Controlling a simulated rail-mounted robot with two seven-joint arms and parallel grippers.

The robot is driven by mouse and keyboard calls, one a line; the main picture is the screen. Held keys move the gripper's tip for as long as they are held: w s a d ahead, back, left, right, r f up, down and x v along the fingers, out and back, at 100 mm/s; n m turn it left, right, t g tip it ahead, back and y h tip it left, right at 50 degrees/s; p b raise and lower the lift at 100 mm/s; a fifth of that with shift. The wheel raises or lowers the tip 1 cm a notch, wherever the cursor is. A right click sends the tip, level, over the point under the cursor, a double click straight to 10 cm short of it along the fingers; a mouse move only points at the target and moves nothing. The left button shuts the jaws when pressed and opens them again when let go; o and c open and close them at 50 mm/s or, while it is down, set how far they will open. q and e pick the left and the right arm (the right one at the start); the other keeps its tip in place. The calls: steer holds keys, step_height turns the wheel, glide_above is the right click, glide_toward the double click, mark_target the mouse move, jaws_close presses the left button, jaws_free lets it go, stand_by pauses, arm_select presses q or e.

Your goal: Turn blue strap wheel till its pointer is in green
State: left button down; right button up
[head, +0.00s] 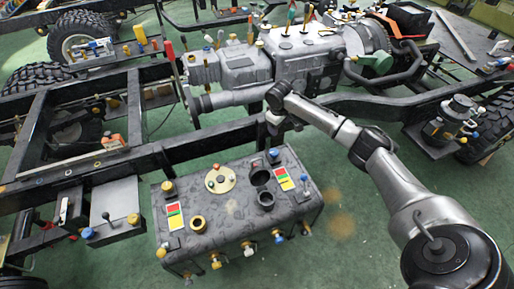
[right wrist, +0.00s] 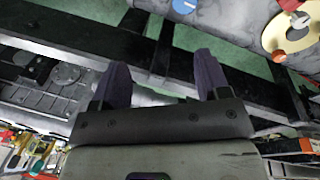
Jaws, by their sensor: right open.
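A small blue part (head: 274,153), perhaps the blue strap wheel, is on the back right top of the dark grey tank (head: 232,211). Beside it is a panel (head: 284,179) with green, red and yellow fields. A blue round part (right wrist: 184,5), cut by the top edge, shows in the right wrist view and may be the same one. I cannot make out its pointer. My right gripper (head: 272,122) is behind the tank's back edge, apart from it, over the dark frame rail. In the right wrist view its fingers (right wrist: 163,75) are spread with nothing between them. My left gripper is not in view.
A long chassis rail (head: 200,147) runs behind the tank. Green floor is free right of it.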

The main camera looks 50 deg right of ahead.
mark_target(274, 152)
steer(key=f+b, duration=0.1)
steer(key=f, duration=0.3)
steer(key=a+f+y+b, duration=0.1)
steer(key=f+b, duration=0.1)
steer(key=f, duration=0.3)
steer(key=f+y+b, duration=0.1)
steer(key=f, duration=0.3)
steer(key=shift+a+f+m+b, duration=0.25)
steer(key=shift+f+m+b, duration=0.05)
steer(key=shift+f, duration=0.05)
steer(key=shift+w+f+b, duration=0.1)
steer(key=shift+f+b, duration=0.2)
steer(key=shift+f, duration=0.6)
steer(key=shift+c, duration=0.3)
